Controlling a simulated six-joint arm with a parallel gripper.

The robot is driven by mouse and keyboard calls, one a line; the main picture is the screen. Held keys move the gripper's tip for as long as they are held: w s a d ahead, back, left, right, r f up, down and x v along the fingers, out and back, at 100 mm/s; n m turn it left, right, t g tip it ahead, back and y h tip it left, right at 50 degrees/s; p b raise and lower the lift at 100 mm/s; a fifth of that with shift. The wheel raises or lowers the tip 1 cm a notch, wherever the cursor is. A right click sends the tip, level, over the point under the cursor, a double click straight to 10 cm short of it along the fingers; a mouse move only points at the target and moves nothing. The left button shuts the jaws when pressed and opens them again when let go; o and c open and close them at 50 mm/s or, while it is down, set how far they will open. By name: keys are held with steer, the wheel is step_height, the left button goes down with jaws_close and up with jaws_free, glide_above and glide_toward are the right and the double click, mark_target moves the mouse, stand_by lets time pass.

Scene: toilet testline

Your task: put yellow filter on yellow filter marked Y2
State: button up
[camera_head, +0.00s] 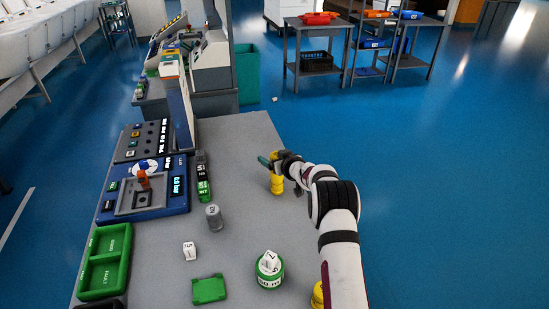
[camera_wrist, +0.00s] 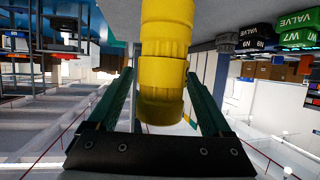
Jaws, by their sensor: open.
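A yellow filter (camera_wrist: 162,108) stands between the two green fingers of my gripper (camera_wrist: 160,75), which are apart on either side of it. It appears stacked in line with another yellow filter (camera_wrist: 167,20), and the wrist picture is upside down. In the head view my gripper (camera_head: 270,161) is at the top of this upright yellow column (camera_head: 277,184) on the grey table. No Y2 mark is readable. I cannot tell whether a finger touches the filter. Another yellow thing (camera_head: 318,296) shows at the bottom, partly hidden by my arm.
A grey cylinder (camera_head: 214,217), a white block (camera_head: 189,251), a green tray (camera_head: 209,289) and a green round holder (camera_head: 269,279) stand nearer. Valve blocks (camera_head: 203,190) and a blue test panel (camera_head: 178,202) are to the left. The grey table (camera_head: 243,135) is clear behind the column.

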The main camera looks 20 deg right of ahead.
steer(key=s+d+r+m+g+h, duration=0.1)
steer(key=s+r+h, duration=0.1)
steer(key=s+r, duration=0.35)
steer(key=s+r+m+g+h, duration=0.1)
steer(key=s+r+m+g, duration=0.15)
steer(key=s, duration=0.65)
steer(key=s+d+r+m+g+h, duration=0.15)
steer(key=s+r, duration=0.25)
steer(key=s, duration=0.4)
steer(key=s+a+m+g+y, duration=0.1)
steer(key=s+a, duration=0.4)
steer(key=s, duration=0.6)
steer(key=s+a+m+g+y, duration=0.1)
steer(key=s+a+g, duration=0.3)
steer(key=s, duration=0.8)
steer(key=s+a+g+y, duration=0.1)
steer(key=s+a+g, duration=0.2)
steer(key=s, duration=0.9)
steer(key=a, duration=0.3)
steer(key=shift+s+a+f+m+y, duration=0.15)
steer(key=shift+a+f+m+y, duration=0.1)
steer(key=shift+m+y, duration=0.15)
